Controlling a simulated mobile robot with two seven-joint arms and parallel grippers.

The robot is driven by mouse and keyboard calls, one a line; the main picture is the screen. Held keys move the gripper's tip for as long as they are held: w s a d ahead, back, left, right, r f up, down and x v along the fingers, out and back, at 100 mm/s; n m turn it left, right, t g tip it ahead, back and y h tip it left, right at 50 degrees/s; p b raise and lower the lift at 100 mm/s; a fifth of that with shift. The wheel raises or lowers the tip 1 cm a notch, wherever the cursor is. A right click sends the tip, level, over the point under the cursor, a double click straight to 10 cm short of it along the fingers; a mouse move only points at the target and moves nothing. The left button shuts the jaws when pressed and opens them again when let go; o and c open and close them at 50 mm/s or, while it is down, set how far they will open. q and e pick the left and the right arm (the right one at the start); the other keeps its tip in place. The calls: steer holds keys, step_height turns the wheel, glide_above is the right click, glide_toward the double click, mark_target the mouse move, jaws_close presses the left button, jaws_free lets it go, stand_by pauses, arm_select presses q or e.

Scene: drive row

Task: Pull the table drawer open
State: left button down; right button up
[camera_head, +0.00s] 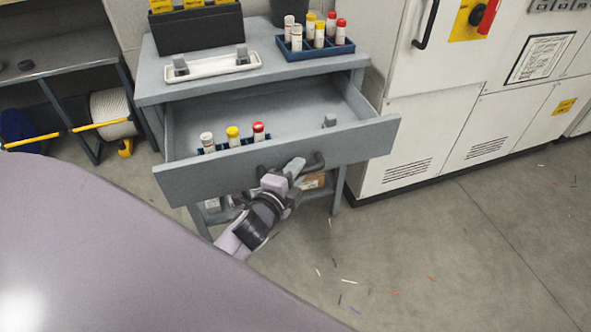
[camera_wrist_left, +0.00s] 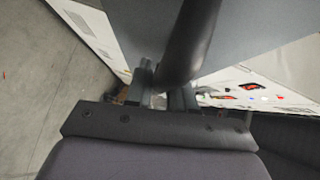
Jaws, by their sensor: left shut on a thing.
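The grey table (camera_head: 148,88) stands at the upper middle of the head view. Its drawer (camera_head: 270,160) is pulled well out towards me, and its inside shows. A dark bar handle (camera_head: 315,163) is on the drawer front. My left gripper (camera_head: 292,172) is at the handle, shut on it. In the left wrist view the dark handle (camera_wrist_left: 188,45) passes between the gripper's fingers (camera_wrist_left: 165,92), with the grey drawer front (camera_wrist_left: 255,30) behind it. My right gripper is not in view.
The drawer holds a blue rack with white, yellow and red-capped tubes (camera_head: 233,140) and a small grey piece (camera_head: 329,121). On the table top are a white tray (camera_head: 212,66), a blue tube rack (camera_head: 316,45) and a black bin (camera_head: 198,30). White cabinets (camera_head: 430,130) stand right; floor there is clear apart from scraps.

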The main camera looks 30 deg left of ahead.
arm_select(q)
steer(key=c, duration=1.1)
jaws_free()
steer(key=shift+o, duration=0.2)
steer(key=shift+s, duration=0.1)
steer(key=s+r, duration=0.1)
steer(key=s, duration=0.6)
steer(key=shift+d, duration=0.2)
steer(key=s+d+f+n+g+h+p, duration=0.1)
steer(key=s+d+f+n+g+p, duration=0.2)
steer(key=s+n, duration=0.3)
steer(key=s+d+f+n+g+h+p, duration=0.2)
steer(key=s+d+f+n+g+p, duration=0.1)
steer(key=s+n, duration=0.4)
steer(key=shift+f, duration=0.15)
